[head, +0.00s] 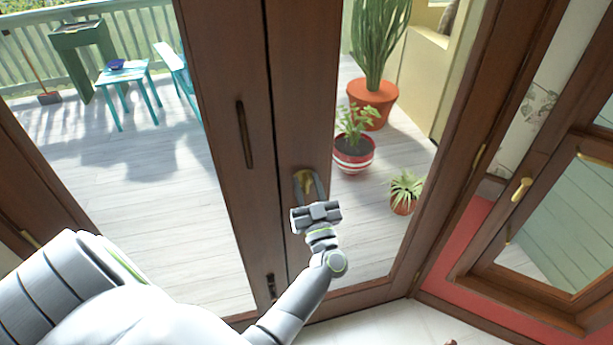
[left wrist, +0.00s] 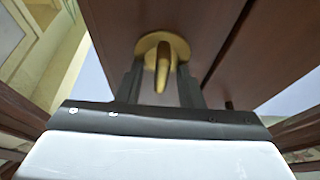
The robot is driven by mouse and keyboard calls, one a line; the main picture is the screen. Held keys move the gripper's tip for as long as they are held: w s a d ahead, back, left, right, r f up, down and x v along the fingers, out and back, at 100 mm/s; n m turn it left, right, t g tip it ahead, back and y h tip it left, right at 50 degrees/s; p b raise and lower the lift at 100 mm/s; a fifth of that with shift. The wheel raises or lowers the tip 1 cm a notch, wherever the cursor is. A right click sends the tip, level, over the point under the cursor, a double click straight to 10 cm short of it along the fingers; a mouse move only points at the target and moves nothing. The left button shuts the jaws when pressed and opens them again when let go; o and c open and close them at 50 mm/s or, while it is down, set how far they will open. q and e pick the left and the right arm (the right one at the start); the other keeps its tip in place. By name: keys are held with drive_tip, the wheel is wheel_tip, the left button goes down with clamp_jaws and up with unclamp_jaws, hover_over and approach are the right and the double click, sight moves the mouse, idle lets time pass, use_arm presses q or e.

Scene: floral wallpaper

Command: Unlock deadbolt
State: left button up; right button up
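The deadbolt is a brass round plate with a thumb turn (head: 304,181) on the brown wooden door's middle stile. In the left wrist view the thumb turn (left wrist: 163,68) points toward the camera from its plate. My left gripper (head: 311,188) is at the deadbolt, partly covering it in the head view. In the left wrist view my left gripper (left wrist: 162,82) is open, with one dark finger on each side of the thumb turn. Narrow gaps show between the turn and the fingers. Any contact farther in cannot be told. My right gripper is not in view.
A dark vertical handle (head: 244,134) is on the neighbouring door panel. A small dark fitting (head: 271,285) sits low on the door. Through the glass are potted plants (head: 353,158) and a teal table (head: 124,75) on a deck. A glazed door (head: 560,225) stands at the right.

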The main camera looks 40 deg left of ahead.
use_arm(q)
drive_tip(key=shift+d+r, duration=0.1)
drive_tip(key=shift+r, duration=0.05)
drive_tip(key=shift+s, duration=0.1)
drive_tip(key=shift+c, duration=0.8)
clamp_jaws()
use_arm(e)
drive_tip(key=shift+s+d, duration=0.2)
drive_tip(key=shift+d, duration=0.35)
